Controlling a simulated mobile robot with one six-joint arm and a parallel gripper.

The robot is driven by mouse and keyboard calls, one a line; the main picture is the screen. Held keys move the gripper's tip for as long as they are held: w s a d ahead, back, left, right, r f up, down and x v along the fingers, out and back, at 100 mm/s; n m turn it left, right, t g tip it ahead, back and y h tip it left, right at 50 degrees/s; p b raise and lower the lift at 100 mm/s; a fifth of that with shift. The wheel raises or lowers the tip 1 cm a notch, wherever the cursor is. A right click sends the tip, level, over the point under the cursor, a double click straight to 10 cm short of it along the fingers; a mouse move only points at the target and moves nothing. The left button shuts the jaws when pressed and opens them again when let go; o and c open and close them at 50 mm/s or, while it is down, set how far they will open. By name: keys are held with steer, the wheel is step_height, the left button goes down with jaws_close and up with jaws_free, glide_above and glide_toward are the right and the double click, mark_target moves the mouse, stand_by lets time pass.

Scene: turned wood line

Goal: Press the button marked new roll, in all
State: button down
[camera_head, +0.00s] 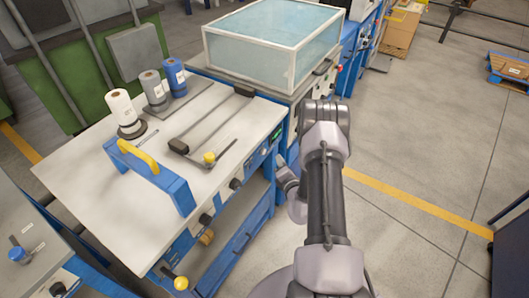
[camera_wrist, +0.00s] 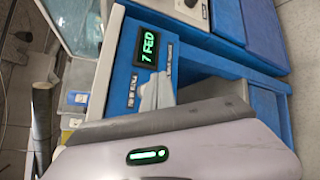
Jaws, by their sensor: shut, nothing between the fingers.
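The blue front panel (camera_head: 262,160) of the white-topped bench faces my arm in the head view. In the wrist view its display (camera_wrist: 149,52) reads 7 FED in green, turned on its side. No button marked new roll can be made out; a pale body of my own with a green light covers the panel's lower part. My gripper (camera_head: 281,166) is small and partly hidden by my arm in the head view, close in front of this panel. It is shut and empty; contact cannot be told.
A blue frame with a yellow handle (camera_head: 138,156), rolls (camera_head: 120,106) and a grey bracket with a yellow knob (camera_head: 209,158) stand on the bench top. A glass-sided box (camera_head: 270,45) stands behind. Knobs stick out along the bench front.

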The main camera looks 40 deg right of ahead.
steer(key=shift+w+a, duration=0.3)
steer(key=shift+w, duration=0.45)
steer(key=shift+w+a, duration=0.3)
steer(key=shift+w, duration=0.4)
steer(key=shift+w, duration=0.1)
stand_by(0.9)
steer(key=shift+w+a, duration=0.2)
steer(key=shift+w, duration=0.1)
steer(key=shift+w+a, duration=0.1)
steer(key=shift+w, duration=0.2)
stand_by(0.5)
steer(key=shift+s, duration=0.1)
steer(key=shift+s+d, duration=0.3)
steer(key=shift+s, duration=0.3)
steer(key=s, duration=0.1)
steer(key=s+d, duration=0.1)
steer(key=s, duration=0.1)
steer(key=s+d, duration=0.1)
steer(key=shift+s, duration=0.35)
